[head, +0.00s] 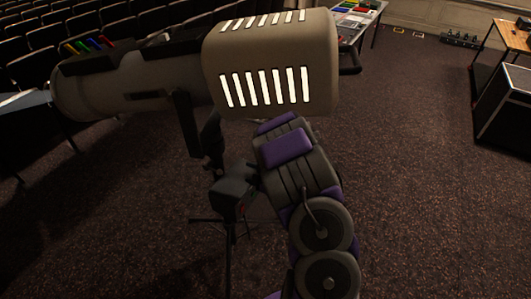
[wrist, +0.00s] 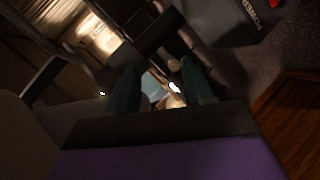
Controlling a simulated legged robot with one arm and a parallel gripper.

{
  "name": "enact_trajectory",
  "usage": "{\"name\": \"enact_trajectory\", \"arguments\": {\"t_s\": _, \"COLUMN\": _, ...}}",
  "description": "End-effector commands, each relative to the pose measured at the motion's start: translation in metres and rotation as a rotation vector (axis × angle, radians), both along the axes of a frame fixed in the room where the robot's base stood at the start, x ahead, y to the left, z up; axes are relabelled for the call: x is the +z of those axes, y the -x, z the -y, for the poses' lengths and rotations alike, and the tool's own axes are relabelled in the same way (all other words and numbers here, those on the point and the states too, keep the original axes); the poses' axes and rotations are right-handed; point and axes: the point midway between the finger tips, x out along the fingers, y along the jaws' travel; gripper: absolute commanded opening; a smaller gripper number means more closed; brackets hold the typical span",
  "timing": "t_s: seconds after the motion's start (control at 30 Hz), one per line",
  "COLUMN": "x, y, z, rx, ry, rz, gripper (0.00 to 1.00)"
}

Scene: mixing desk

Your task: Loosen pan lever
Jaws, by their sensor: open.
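A large beige spotlight (head: 130,82) with a slotted lamp housing (head: 320,60) stands on a dark tripod stand (head: 231,245). My gripper (wrist: 162,82) is open in the wrist view, with its two dark fingers apart. A pale rounded piece with a bright glint (wrist: 173,98) shows in the gap between the fingers. I cannot tell whether it is the pan lever, or whether a finger touches it. In the head view my arm reaches up under the lamp housing, and my fingertips are hidden there. I cannot make out the pan lever in the head view.
A dark box (head: 235,187) is on the stand beside my arm; a box marked POWER (wrist: 250,14) shows in the wrist view. Seat rows (head: 130,30) fill the left back. A mixing desk (head: 357,14) and a black case (head: 505,105) stand right. Carpet (head: 430,190) is clear.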

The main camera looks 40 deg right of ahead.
Motion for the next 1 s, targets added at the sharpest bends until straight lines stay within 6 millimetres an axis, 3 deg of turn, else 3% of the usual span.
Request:
{"name": "enact_trajectory", "arguments": {"t_s": 0.5, "x": 0.057, "y": 0.003, "z": 0.032, "rx": -0.269, "ry": 0.080, "rz": -0.195, "gripper": 0.51}}
{"name": "enact_trajectory", "arguments": {"t_s": 1.0, "x": 0.118, "y": 0.035, "z": 0.029, "rx": -0.558, "ry": 0.041, "rz": -0.327, "gripper": 0.51}}
